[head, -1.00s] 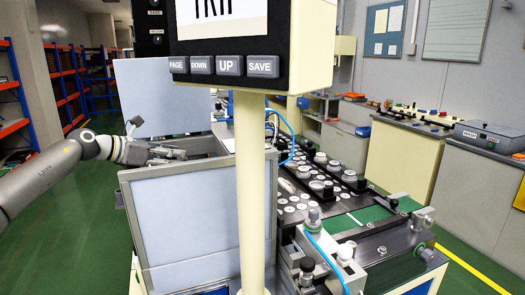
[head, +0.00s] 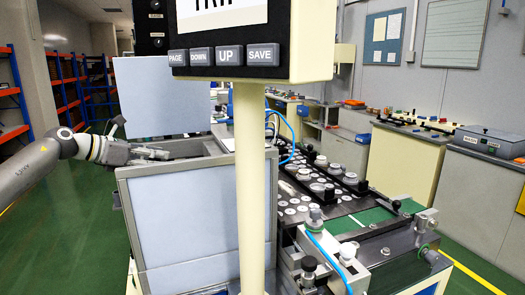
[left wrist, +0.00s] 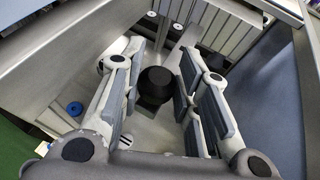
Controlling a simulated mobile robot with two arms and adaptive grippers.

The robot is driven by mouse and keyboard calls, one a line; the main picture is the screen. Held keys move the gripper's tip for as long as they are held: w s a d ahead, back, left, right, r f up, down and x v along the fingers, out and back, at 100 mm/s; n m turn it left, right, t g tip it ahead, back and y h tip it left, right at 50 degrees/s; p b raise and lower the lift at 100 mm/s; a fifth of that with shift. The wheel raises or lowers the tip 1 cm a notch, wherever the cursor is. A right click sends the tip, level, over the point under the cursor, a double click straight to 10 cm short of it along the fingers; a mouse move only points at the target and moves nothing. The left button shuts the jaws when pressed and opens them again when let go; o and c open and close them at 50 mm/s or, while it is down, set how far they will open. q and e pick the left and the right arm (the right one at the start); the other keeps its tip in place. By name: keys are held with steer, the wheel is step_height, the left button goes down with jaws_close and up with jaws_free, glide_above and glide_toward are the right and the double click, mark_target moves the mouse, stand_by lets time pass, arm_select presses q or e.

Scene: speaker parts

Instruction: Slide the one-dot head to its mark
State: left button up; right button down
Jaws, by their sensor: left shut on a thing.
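My left gripper (head: 160,154) reaches in from the left over the box behind the pale panel in the head view. The knob sits over a light grey surface inside the box. I cannot make out a dot on it, so I cannot tell whether it is the one-dot head. No mark for it is readable. The box interior is hidden in the head view. My right gripper is not in view.
A pale panel (head: 195,220) and a cream post (head: 249,190) block part of the head view. A black tray (head: 300,195) with several round parts lies to the right. In the left wrist view a blue ring (left wrist: 74,108) lies left of the fingers, and grey slats (left wrist: 222,28) stand beyond.

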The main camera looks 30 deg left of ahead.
arm_select(q)
steer(key=s+a+b, duration=0.5)
steer(key=s+a, duration=0.6)
steer(key=s, duration=0.3)
steer(key=shift+a+r, duration=0.25)
steer(key=o, duration=0.7)
steer(key=shift+s, duration=0.1)
steer(key=o, duration=0.4)
steer(key=shift+f, duration=0.2)
stand_by(1.9)
steer(key=v, duration=1.1)
steer(key=shift+s, duration=0.4)
